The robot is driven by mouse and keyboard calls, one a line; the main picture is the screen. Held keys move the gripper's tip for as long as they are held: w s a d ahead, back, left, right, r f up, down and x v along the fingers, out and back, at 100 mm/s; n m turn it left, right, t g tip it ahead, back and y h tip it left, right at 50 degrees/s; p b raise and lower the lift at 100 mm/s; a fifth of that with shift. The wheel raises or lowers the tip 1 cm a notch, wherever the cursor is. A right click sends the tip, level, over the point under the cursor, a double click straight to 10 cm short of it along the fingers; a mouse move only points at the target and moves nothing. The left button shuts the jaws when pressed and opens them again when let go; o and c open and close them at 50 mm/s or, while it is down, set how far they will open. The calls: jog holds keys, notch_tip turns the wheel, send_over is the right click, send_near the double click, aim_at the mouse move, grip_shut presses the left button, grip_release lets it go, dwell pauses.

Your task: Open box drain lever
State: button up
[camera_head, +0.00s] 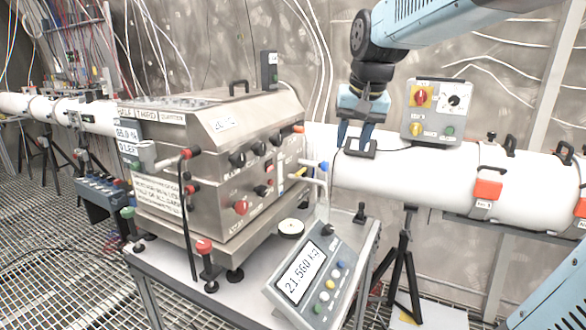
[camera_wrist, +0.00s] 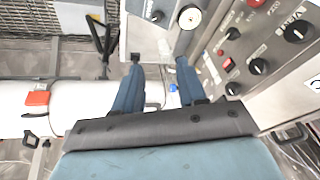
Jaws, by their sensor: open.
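The steel box (camera_head: 225,150) stands on a metal table, its lid shut. Several levers stick out near its right side: one with a blue end (camera_head: 324,165), one yellow (camera_head: 298,172) and one orange (camera_head: 298,129). A black rod with a red top (camera_head: 186,153) stands at its left front corner. I cannot tell which one is the drain lever. My gripper (camera_head: 354,134) is open and empty, above the white pipe, right of the box and apart from it. In the wrist view, a blue end (camera_wrist: 172,88) shows between the fingers of my gripper (camera_wrist: 158,66).
A scale display (camera_head: 308,270) stands at the table's front right, near a round gauge (camera_head: 291,228). The white pipe (camera_head: 380,175) runs behind, with red-orange clamps (camera_head: 487,189). A control box (camera_head: 437,110) sits above the pipe. Grating floor lies at the left.

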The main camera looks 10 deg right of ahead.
jog(key=w+a+m+g, duration=0.2)
jog(key=w, duration=1.4)
jog(key=m+g+y, duration=0.1)
jog(key=m, duration=0.2)
send_near(300, 171)
jog(key=f, duration=0.5)
jog(key=a+f, duration=0.1)
jog(key=f, duration=0.2)
jog(key=shift+w, duration=0.35)
jog(key=shift+c, duration=0.5)
grip_shut()
